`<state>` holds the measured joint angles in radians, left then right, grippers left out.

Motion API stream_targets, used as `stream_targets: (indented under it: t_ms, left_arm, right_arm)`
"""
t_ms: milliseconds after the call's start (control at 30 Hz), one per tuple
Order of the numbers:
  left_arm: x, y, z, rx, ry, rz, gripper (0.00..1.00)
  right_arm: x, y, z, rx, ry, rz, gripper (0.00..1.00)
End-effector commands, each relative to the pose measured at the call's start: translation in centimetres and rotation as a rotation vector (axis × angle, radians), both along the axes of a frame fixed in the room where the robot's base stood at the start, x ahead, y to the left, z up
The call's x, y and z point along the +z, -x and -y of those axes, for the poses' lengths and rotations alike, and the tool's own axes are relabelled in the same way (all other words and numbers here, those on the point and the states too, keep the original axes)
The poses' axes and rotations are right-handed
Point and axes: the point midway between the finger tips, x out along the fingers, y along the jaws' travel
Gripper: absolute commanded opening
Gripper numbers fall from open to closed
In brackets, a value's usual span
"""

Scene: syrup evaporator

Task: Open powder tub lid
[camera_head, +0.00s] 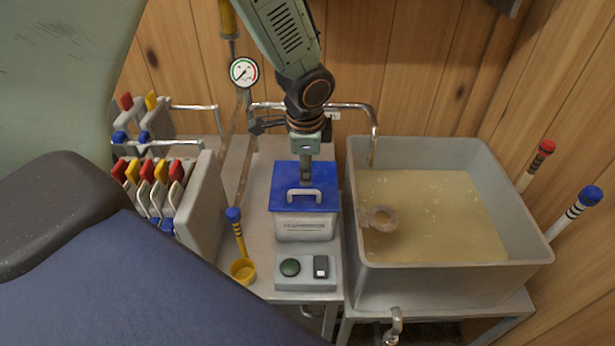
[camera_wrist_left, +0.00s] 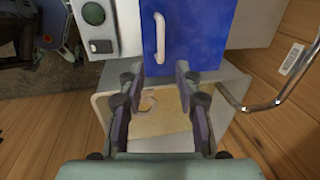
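The powder tub (camera_head: 304,228) is a pale box with a blue lid (camera_head: 285,171) and stands on the counter. The lid is on the tub. It has a pale, arched handle (camera_head: 305,193) near its front. My left gripper (camera_head: 306,178) points down over the back part of the lid, behind the handle. In the left wrist view my left gripper (camera_wrist_left: 159,72) is open and empty, its two fingers apart at the edge of the blue lid (camera_wrist_left: 200,30). The handle (camera_wrist_left: 161,38) lies ahead of the gap between the fingers. Whether the fingers touch the lid is unclear. My right gripper is not in view.
A control box (camera_head: 305,273) with a green button and a switch sits in front of the tub. A metal basin (camera_head: 450,275) of amber liquid stands at right. Pipes and a gauge (camera_head: 243,72) are behind; colored-handled valves are at left.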

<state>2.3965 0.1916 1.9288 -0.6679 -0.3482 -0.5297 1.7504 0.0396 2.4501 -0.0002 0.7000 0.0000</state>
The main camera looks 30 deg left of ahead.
Motion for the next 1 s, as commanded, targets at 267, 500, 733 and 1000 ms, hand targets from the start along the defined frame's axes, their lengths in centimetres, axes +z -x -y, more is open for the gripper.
stream_targets:
  t_ms: [267,500,733,1000]
  left_arm:
    - [-3.4,-0.9,-0.4,-0.011,-0.008,-0.004,0.34]
    - [-6.5,-1.7,-0.6,-0.012,-0.009,-0.002,0.34]
    - [-7.5,-1.9,-0.7,-0.012,-0.008,0.001,0.34]
    - [-7.5,-1.9,-0.7,-0.011,-0.008,0.001,0.28]
  right_arm:
    - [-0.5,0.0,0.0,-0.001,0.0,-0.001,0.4]
    - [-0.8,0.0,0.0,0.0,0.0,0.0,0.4]
    - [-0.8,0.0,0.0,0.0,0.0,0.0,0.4]
    - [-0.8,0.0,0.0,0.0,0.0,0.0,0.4]
